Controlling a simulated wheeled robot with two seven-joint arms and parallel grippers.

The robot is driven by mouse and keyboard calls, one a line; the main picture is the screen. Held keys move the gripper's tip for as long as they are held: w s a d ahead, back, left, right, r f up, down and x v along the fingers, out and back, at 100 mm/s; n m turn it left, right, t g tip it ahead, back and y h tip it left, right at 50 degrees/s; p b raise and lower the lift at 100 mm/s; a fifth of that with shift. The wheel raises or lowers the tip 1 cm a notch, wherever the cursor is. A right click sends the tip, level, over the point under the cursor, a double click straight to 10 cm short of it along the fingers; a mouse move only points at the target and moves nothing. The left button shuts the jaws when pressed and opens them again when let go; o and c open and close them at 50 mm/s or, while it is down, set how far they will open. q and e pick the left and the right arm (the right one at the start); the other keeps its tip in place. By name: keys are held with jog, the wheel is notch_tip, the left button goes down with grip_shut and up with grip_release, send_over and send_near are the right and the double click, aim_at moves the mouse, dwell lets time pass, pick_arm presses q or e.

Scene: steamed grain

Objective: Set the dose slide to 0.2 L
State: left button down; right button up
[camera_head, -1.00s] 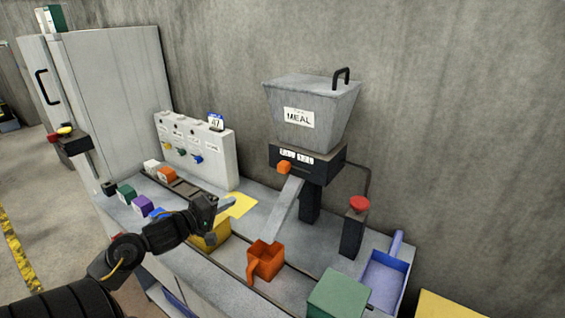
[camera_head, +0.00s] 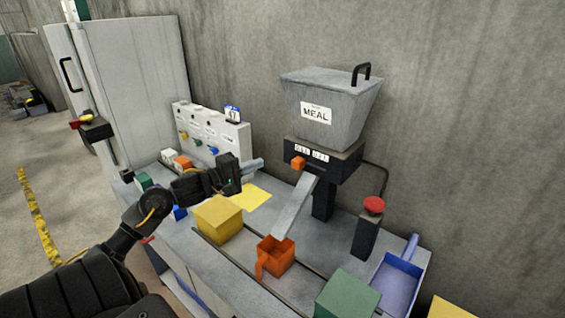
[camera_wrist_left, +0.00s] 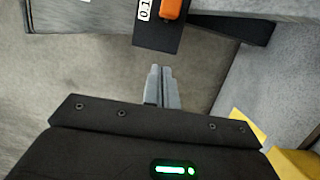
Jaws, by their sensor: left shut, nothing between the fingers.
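The dose slide's orange knob (camera_head: 298,162) sits at the left end of the black box (camera_head: 340,160) under the meal hopper (camera_head: 330,110). In the left wrist view the orange knob (camera_wrist_left: 172,9) is at the top edge, beside a label (camera_wrist_left: 144,10) reading 0.1, partly cut off. My left gripper (camera_head: 262,163) is shut and empty, a short way left of the knob and apart from it. Its closed fingers (camera_wrist_left: 160,75) point toward the black box in the left wrist view. My right gripper is not in view.
A grey chute (camera_head: 295,208) slopes from the box to an orange scoop cup (camera_head: 275,257). A red button on a post (camera_head: 373,205) stands to the right. A yellow block (camera_head: 217,220) is below my left gripper. A blue tray (camera_head: 397,285) and green box (camera_head: 345,297) are in front.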

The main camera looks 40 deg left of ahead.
aim_at(298, 163)
pick_arm(q)
jog(key=w+d, duration=0.1)
jog(key=w, duration=0.1)
jog(key=w+d+p, duration=0.1)
jog(key=w+d, duration=0.1)
jog(key=w+d+p, duration=0.1)
jog(key=w, duration=0.1)
jog(key=shift+w+d, duration=0.15)
jog(key=shift+d, duration=0.6)
jog(key=shift+p, duration=0.35)
jog(key=d+p, duration=0.5)
jog(key=d, duration=0.1)
jog(key=shift+d+r+p, duration=0.1)
jog(key=shift+r+p, duration=0.1)
jog(key=shift+p, duration=0.1)
jog(key=shift+d, duration=0.25)
jog(key=shift+a+f, duration=0.15)
jog(key=shift+f, duration=0.15)
